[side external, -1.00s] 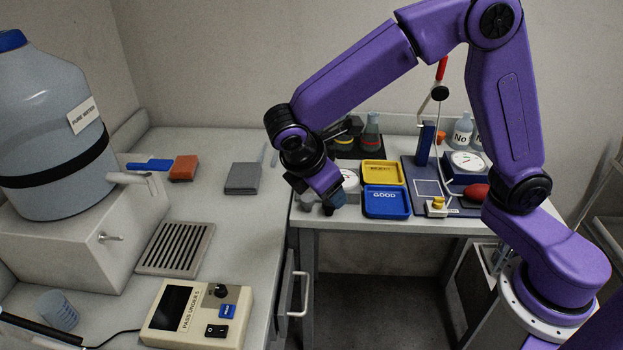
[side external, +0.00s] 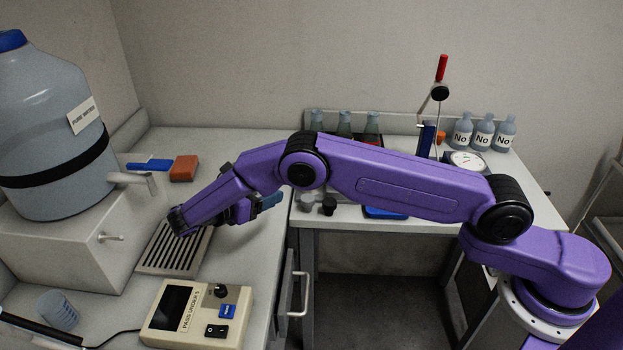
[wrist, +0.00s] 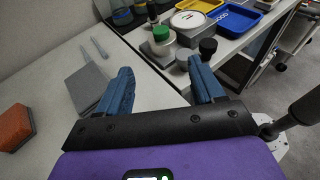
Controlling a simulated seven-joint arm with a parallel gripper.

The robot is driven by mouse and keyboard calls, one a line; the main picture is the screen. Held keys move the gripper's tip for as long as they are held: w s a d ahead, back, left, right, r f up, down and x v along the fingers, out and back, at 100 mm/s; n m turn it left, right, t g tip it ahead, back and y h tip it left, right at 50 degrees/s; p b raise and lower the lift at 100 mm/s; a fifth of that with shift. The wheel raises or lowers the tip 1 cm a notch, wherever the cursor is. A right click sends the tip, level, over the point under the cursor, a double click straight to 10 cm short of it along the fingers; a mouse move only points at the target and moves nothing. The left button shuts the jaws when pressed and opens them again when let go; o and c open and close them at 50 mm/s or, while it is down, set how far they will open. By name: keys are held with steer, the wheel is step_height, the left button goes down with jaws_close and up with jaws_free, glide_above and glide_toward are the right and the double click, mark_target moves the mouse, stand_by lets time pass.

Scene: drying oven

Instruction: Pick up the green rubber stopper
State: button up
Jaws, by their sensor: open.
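The green rubber stopper (wrist: 161,33) shows in the wrist view on the right-hand table, at its near edge, on or against a pale round piece. I cannot tell which. It lies beyond my gripper (wrist: 160,67), roughly ahead of the gap between the blue fingers. My gripper is open with nothing between its fingers, well short of the stopper. In the side view my gripper (side external: 268,202) is low over the left bench and points right, toward the table. I cannot make out the stopper's green colour there.
A black stopper-like piece (wrist: 208,47) stands right of the green one. Beyond are a white dial (wrist: 187,19), a blue tray (wrist: 234,17) and a yellow tray. A grey block (wrist: 87,86) and orange sponge (wrist: 15,127) lie on the bench. A gap separates bench and table.

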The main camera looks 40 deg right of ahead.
steer(key=x, duration=1.6)
steer(key=shift+d+f, duration=0.15)
steer(key=shift+d, duration=0.2)
steer(key=shift+c, duration=0.3)
steer(key=c, duration=1.1)
steer(key=shift+c, duration=0.2)
